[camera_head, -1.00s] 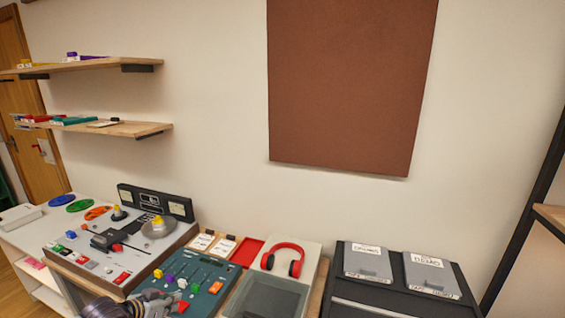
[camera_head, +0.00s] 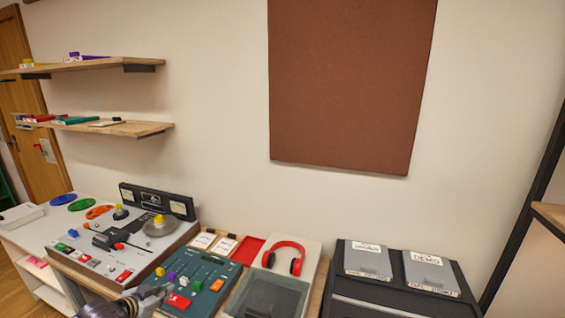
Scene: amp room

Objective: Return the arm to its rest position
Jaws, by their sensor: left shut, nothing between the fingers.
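My left gripper (camera_head: 158,294) shows at the bottom edge, left of centre, with my grey arm behind it cut off by the frame. It is shut and empty, at the near left corner of the teal mixer (camera_head: 204,285) with its coloured knobs. Whether it touches the mixer I cannot tell. My right gripper is not in view.
A grey tape machine (camera_head: 130,262) stands left of the mixer. Red headphones (camera_head: 297,262) lie on a white block to the right. A black case (camera_head: 345,290) carries two labelled grey boxes. Wall shelves (camera_head: 110,128) hang at upper left. The space above the desk is clear.

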